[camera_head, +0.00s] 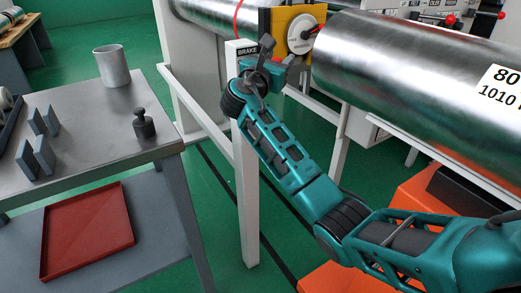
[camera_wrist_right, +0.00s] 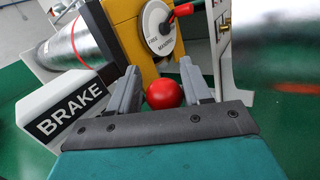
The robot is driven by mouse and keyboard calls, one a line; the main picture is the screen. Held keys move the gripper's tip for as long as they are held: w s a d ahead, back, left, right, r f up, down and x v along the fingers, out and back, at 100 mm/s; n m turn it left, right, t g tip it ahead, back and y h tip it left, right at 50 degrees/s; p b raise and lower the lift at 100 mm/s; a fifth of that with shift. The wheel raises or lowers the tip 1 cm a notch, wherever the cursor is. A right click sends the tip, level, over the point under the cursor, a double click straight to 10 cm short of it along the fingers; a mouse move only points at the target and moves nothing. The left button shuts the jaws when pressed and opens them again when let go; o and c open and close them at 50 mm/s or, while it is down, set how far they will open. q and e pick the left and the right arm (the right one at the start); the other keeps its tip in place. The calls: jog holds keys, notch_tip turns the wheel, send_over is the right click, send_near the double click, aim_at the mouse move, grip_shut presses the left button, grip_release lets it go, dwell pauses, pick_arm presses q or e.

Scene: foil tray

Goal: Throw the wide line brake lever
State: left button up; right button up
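The brake post (camera_head: 245,170) is white and carries a BRAKE label (camera_head: 247,50), which also shows large in the right wrist view (camera_wrist_right: 70,107). A red ball knob (camera_wrist_right: 163,93) sits between the two fingers of my right gripper (camera_wrist_right: 160,75). The knob's shaft is hidden. The fingers stand apart on either side of the knob, with no clear squeeze on it. In the head view my right gripper (camera_head: 268,58) is at the top of the post and hides the knob. My left gripper is out of view.
A yellow block (camera_head: 290,20) with a white dial (camera_head: 301,35) and red-tipped handle stands just behind the post. A large metal roll (camera_head: 400,65) lies to the right. A grey table (camera_head: 85,120) at left holds a cup (camera_head: 112,66) and weight (camera_head: 144,124); a red tray (camera_head: 88,230) sits below.

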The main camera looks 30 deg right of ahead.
jog(key=shift+w+d+f+m+y+b, duration=0.1)
jog(key=shift+d+f+m+y+b, duration=0.25)
jog(key=shift+b, duration=0.5)
jog(key=shift+a+f, duration=0.1)
jog(key=shift+a, duration=0.05)
jog(key=p+v, duration=0.4)
jog(key=v, duration=0.8)
jog(key=s+a+f+m+y+p, duration=0.3)
jog(key=s+f+m+y+p, duration=0.2)
jog(key=f, duration=0.4)
jog(key=s+a+f+m+y+p, duration=0.3)
jog(key=s+f+m+y+p, duration=0.2)
jog(key=f+y, duration=0.3)
jog(key=shift+s+a+f, duration=0.3)
jog(key=shift+s+f, duration=0.4)
jog(key=shift+f, duration=0.5)
